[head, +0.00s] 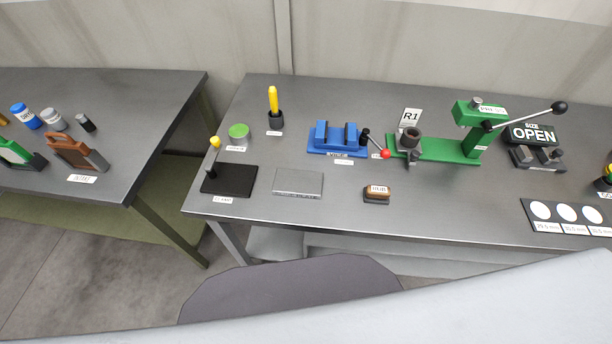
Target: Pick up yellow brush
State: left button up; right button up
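A yellow-handled object (273,97), which looks like the yellow brush, stands upright in a small black holder (276,120) near the back left of the right-hand table (330,225). Its lower end is hidden inside the holder. A small label lies in front of the holder, too small to read. Neither of my grippers shows in the head view.
Near the brush are a green-topped round tin (238,132), a black clamp plate (230,180) with a yellow-tipped handle, and a blue vise (337,138). A green press (440,148) stands farther right. A second table (130,110) stands left across a gap.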

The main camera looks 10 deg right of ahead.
aim_at(273, 91)
jog(key=k+l+z, duration=0.7)
jog(key=l, duration=0.25)
jog(key=i+j, duration=0.05)
